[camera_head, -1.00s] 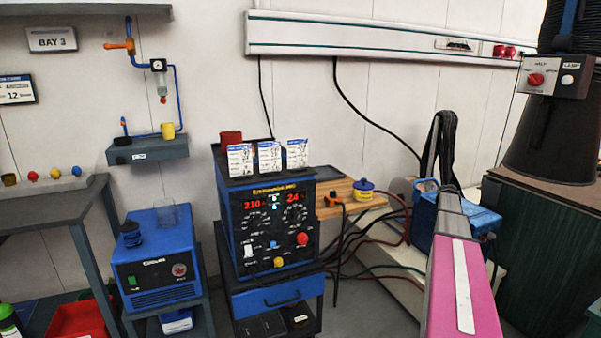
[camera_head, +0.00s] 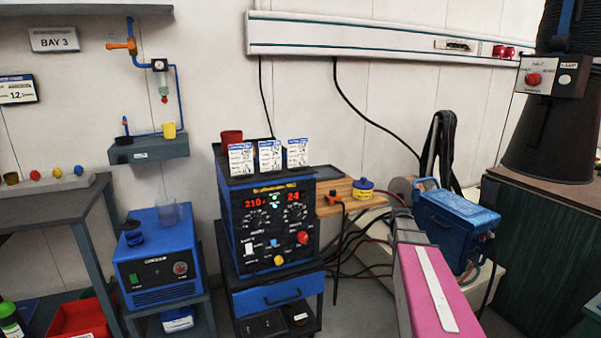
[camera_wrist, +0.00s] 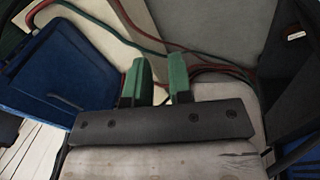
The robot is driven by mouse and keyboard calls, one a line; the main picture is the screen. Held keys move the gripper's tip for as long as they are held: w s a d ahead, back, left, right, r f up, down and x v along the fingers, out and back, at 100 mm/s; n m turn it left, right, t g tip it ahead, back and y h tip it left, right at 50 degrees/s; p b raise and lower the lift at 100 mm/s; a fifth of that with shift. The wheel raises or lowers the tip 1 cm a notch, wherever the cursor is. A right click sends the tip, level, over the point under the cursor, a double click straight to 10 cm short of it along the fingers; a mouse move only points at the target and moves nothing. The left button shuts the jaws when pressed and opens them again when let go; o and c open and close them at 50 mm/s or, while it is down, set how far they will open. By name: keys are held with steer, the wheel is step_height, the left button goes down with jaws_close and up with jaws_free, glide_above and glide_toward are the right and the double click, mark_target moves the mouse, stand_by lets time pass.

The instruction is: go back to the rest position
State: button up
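My gripper (camera_wrist: 160,82) shows in the wrist view as two green fingers on a dark bar. The fingers are apart, with nothing between them. Behind them are grey surfaces and red and green cables. In the head view my pink arm link (camera_head: 436,290) reaches up from the bottom right, but I cannot make out the fingers there. The arm's far end is beside the blue wire-feeder-like box (camera_head: 457,222). A blue case also shows at the left of the wrist view (camera_wrist: 60,75), near the fingers but apart from them.
The welding power unit (camera_head: 272,228) stands on a cart left of my arm. Cables (camera_head: 345,245) hang between it and the blue box. A small wooden shelf (camera_head: 333,207) juts out beside the unit. A dark green cabinet (camera_head: 545,260) with a black cone-shaped hood (camera_head: 550,140) stands at the right.

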steer(key=s+a+f+m+g+y, duration=0.1)
steer(key=s+a+f+m+y, duration=0.1)
steer(key=s+a, duration=1.8)
steer(key=shift+s+a+f, duration=0.15)
steer(key=shift+a+f, duration=0.3)
steer(key=shift+a, duration=0.55)
steer(key=shift+d, duration=0.1)
